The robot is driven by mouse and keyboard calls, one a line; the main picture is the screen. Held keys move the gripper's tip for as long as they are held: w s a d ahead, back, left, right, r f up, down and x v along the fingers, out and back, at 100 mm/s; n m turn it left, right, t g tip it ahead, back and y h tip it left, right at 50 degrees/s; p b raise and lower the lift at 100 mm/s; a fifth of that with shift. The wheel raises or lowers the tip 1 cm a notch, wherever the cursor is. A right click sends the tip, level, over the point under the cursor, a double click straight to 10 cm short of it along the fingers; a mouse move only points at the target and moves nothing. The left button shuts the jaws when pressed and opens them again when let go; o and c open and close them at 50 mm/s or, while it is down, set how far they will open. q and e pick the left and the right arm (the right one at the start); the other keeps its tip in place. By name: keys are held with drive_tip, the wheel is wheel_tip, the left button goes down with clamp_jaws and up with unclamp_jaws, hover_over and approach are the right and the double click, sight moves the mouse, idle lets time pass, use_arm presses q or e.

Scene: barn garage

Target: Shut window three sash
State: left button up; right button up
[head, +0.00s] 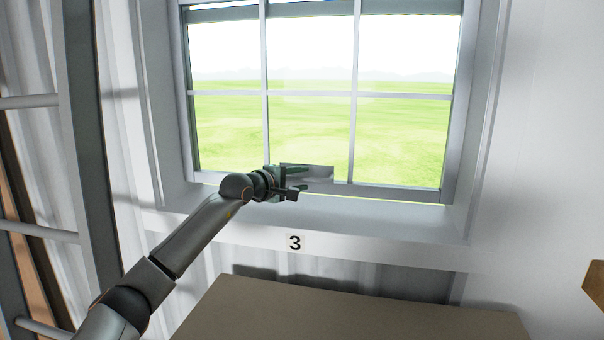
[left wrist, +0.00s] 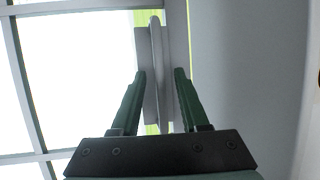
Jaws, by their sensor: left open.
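Window three's sash (head: 265,95) is a grey frame with several panes, above the sill plate marked 3 (head: 295,242). A thin bright green strip shows between its bottom rail and the sill (head: 340,215). My left gripper (head: 303,181) is open at the handle. In the left wrist view, the handle (left wrist: 156,60) lies between the two green fingers of the left gripper (left wrist: 160,75), with space visible on both sides. Whether it is within their depth is unclear. My right gripper is not in view.
A brown box-like top (head: 330,312) stands below the sill. A grey ladder-like frame (head: 88,150) with rungs is at the left. A wooden edge (head: 594,290) shows at the far right. The sill right of my arm is clear.

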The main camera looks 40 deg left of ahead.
use_arm(q)
drive_tip(key=shift+w+f, duration=0.1)
drive_tip(key=shift+w, duration=0.35)
clamp_jaws()
idle(1.2)
